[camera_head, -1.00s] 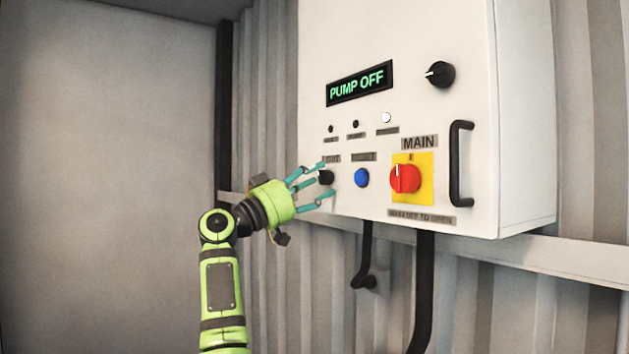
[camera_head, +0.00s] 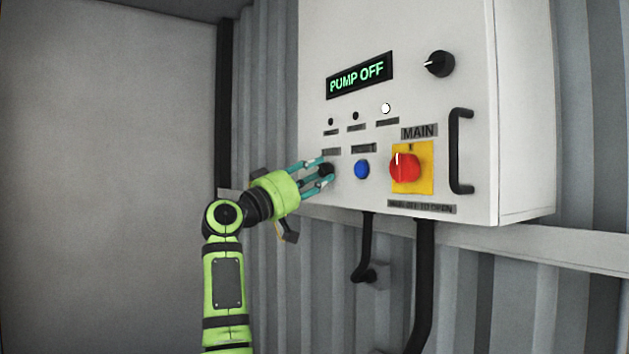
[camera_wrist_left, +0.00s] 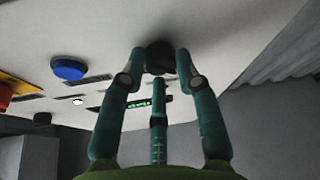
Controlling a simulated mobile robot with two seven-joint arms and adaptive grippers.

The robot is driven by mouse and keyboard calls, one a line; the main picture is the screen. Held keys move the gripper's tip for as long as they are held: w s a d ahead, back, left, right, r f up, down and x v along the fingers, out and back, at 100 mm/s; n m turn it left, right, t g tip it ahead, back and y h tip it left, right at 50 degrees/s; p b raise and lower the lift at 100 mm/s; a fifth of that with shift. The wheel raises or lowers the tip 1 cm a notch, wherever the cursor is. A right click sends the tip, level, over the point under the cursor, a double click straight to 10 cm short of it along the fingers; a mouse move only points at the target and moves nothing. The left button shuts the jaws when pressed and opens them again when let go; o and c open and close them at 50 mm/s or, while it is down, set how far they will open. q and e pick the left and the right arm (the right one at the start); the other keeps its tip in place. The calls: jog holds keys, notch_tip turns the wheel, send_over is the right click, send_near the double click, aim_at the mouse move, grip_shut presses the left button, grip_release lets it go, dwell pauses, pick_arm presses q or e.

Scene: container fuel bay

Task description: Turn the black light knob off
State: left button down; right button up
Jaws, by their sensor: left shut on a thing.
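The black light knob (camera_head: 326,169) sits at the lower left of the white control box, left of the blue button. My left gripper (camera_head: 322,171) has its teal fingers closed around this knob. In the left wrist view the black knob (camera_wrist_left: 160,57) is between the fingertips (camera_wrist_left: 159,66), which touch or nearly cover its sides. The knob's pointer and the label text above it cannot be read. My right gripper does not show.
The white control box (camera_head: 400,30) also carries a blue button (camera_head: 362,169), a red main switch (camera_head: 405,167) on a yellow plate, a black upper knob (camera_head: 440,64), a black handle (camera_head: 460,151) and a display (camera_head: 359,79) reading PUMP OFF. Black pipes (camera_head: 423,280) hang below.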

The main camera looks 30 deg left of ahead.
pick_arm(q)
jog(key=n+y, duration=0.1)
jog(key=n, duration=0.1)
jog(key=n+y, duration=0.1)
jog(key=n, duration=0.2)
jog(key=n+y, duration=0.1)
jog(key=n, duration=0.1)
jog(key=shift+d+r+n+g+y, duration=0.15)
jog(key=shift+d+n+g+y, duration=0.1)
jog(key=shift+n+g+y, duration=0.35)
jog(key=shift+n+y, duration=0.5)
jog(key=shift+n, duration=1.1)
jog(key=c, duration=0.9)
grip_release()
jog(key=shift+p, duration=0.3)
jog(key=v, duration=1.2)
jog(key=shift+r, duration=0.1)
